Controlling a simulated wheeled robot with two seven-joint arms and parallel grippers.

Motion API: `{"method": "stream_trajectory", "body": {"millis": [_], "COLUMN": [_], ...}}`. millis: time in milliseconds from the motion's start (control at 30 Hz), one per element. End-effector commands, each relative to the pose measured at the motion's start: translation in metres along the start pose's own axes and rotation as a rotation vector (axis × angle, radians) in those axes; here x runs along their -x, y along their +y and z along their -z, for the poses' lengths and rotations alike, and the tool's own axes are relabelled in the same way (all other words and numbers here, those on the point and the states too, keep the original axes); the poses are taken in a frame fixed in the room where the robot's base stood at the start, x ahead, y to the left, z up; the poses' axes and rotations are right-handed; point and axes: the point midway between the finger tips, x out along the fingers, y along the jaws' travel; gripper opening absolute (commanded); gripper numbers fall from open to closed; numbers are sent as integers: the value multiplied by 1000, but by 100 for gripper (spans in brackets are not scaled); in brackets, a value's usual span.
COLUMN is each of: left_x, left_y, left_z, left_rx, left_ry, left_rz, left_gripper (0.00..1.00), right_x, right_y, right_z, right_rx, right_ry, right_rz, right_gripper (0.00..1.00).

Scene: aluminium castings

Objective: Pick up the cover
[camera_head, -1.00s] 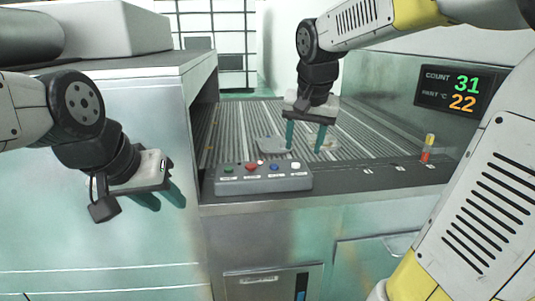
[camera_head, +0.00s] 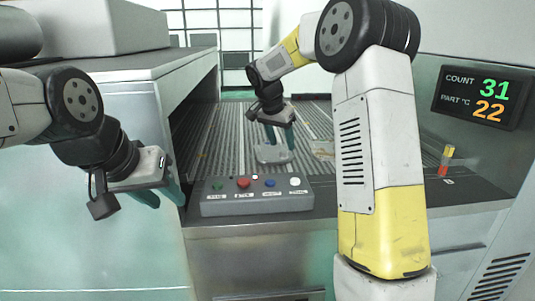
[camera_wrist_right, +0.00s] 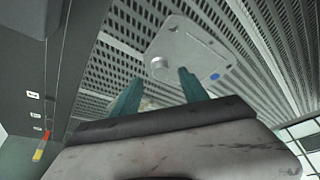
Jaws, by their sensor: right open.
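The cover, a flat grey metal plate (camera_head: 272,154), lies on the ribbed conveyor behind the button box. In the right wrist view the plate (camera_wrist_right: 207,58) shows a round raised boss and a blue dot. My right gripper (camera_head: 281,140) is over the plate, fingers pointing down. In the right wrist view its two teal fingers (camera_wrist_right: 158,85) are apart with nothing held, and the plate lies beyond their tips. Whether the fingers touch the plate cannot be told. My left gripper (camera_head: 160,200) hangs at the left, fingers apart and empty, in front of the machine housing.
A button box (camera_head: 257,197) stands on the front ledge. A second pale part (camera_head: 322,150) lies on the conveyor (camera_head: 226,150), partly hidden by my right arm. A red and yellow post (camera_head: 446,161) and a display (camera_head: 481,97) are at the right.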

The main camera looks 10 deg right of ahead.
Motion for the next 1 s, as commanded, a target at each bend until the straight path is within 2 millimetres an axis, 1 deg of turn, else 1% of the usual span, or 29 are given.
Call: {"method": "stream_trajectory", "body": {"millis": [33, 100, 200, 433, 467, 600, 667, 700, 1000], "left_x": [0, 0, 0, 0, 0, 0, 0, 0, 0], "left_y": [0, 0, 0, 0, 0, 0, 0, 0, 0], "left_z": [0, 0, 0, 0, 0, 0, 0, 0, 0], "left_rx": [0, 0, 0, 0, 0, 0, 0, 0, 0], "left_ry": [0, 0, 0, 0, 0, 0, 0, 0, 0], "left_rz": [0, 0, 0, 0, 0, 0, 0, 0, 0], "left_gripper": [36, 36, 36, 36, 36, 36, 36, 36, 36], "right_x": [-10, -21, -32, -34, -34, -34, -34, -34, -34], "right_y": [-1, -2, -2, -2, -2, -2, -2, -2, -2], "right_z": [-1, -1, -1, -1, -1, -1, -1, -1, 0], "right_rx": [2, 2, 1, 1, 1, 1, 1, 2, 1], "right_ry": [-3, -3, -2, 0, 0, 0, 0, 0, 1], "right_rz": [-3, -3, -1, 0, 0, 0, 0, 0, 2], "right_gripper": [52, 52, 52, 52, 48, 20, 9, 1, 0]}}
